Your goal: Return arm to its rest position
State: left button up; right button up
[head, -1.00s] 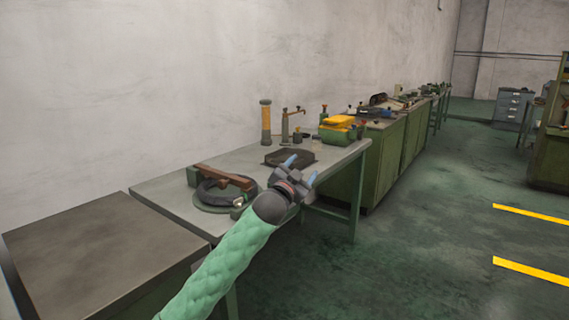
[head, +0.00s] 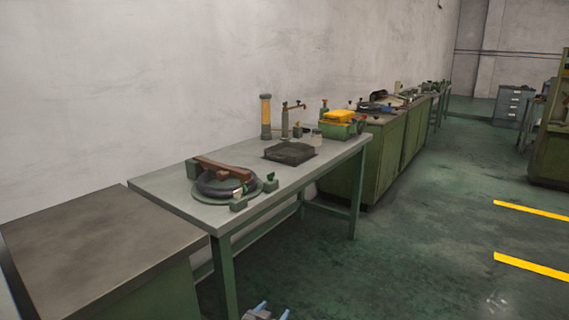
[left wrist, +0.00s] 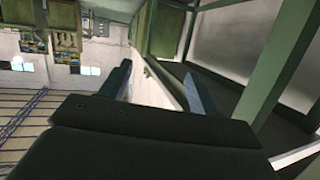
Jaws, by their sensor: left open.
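My left gripper (head: 268,312) shows only at the bottom edge of the head view, with its blue-tipped fingers apart and nothing between them. It is low, in front of the green-legged worktable (head: 160,184) and below its top. In the left wrist view the two fingers (left wrist: 155,88) are spread and empty, with green frame parts close on the right. The rest of my left arm is out of the head view. My right gripper is not in view.
The worktable holds a round fixture with a brown bar (head: 224,170), a dark block (head: 289,153) and a green-yellow device (head: 340,122). A brown-topped cabinet (head: 95,250) stands at left. Green cabinets (head: 385,155) line the wall. The floor (head: 420,250) at right is clear.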

pick_arm(q)
jog(key=s+a+f+n+g+y+b, duration=0.1)
jog(key=s+a+f+n+g+b, duration=0.15)
jog(key=s+f, duration=1.8)
jog(key=s+f+g, duration=0.2)
jog(key=s+f, duration=0.5)
jog(key=s, duration=0.4)
jog(key=s+f+g, duration=0.2)
jog(key=s+f, duration=0.6)
jog(key=s, duration=0.2)
jog(key=s+a+r+g+y+p, duration=0.1)
jog(key=r+p, duration=0.4)
jog(key=r, duration=0.8)
jog(key=s+a+r+g+y+p, duration=0.1)
jog(key=a+r+p, duration=0.3)
jog(key=r, duration=1)
jog(key=s+a+r+g+p, duration=0.2)
jog(key=r+p, duration=0.5)
jog(key=r, duration=0.7)
jog(key=shift+a+r+g+y+p, duration=0.3)
jog(key=shift+a+g+y, duration=0.15)
jog(key=shift+g, duration=0.2)
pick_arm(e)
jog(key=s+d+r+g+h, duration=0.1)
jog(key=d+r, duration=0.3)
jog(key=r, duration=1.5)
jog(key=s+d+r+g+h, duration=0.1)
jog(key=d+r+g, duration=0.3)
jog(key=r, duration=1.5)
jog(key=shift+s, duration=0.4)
